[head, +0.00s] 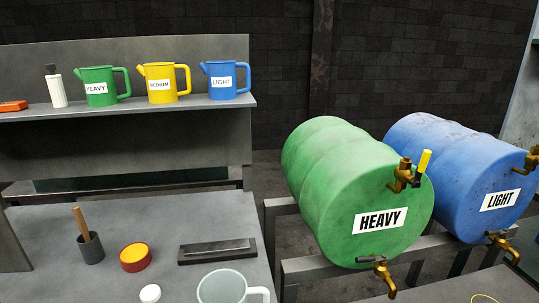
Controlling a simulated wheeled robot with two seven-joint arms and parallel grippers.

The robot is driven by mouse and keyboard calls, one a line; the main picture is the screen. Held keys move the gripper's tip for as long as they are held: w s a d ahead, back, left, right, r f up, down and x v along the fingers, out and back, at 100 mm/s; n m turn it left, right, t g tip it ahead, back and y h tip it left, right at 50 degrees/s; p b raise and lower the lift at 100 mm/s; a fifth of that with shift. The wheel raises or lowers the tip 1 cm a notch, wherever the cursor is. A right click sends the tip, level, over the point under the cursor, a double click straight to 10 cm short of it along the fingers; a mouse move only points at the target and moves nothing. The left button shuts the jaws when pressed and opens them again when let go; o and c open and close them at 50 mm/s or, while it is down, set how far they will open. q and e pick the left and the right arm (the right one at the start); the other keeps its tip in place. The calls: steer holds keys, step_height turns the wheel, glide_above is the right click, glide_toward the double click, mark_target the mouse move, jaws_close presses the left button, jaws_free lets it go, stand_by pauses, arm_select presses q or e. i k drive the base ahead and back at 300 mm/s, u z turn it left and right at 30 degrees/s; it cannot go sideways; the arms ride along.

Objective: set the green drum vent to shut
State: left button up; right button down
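The green drum (340,190) lies on its side on a grey rack, with a label reading HEAVY on its front end. Its vent (401,175) is a brass fitting near the top of that end. The vent's yellow handle (424,161) points up, leaning slightly right. A brass tap (383,275) with a dark lever sits at the bottom of the same end. Neither of my grippers is in view.
A blue drum (440,160) labelled LIGHT lies close on the right, with its own brass vent and tap. Green, yellow and blue jugs stand on a shelf (130,108) at the left. A bench (150,215) below holds a clear jug (221,288) and small items.

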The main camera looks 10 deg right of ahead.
mark_target(415, 183)
steer(key=z, duration=1.3)
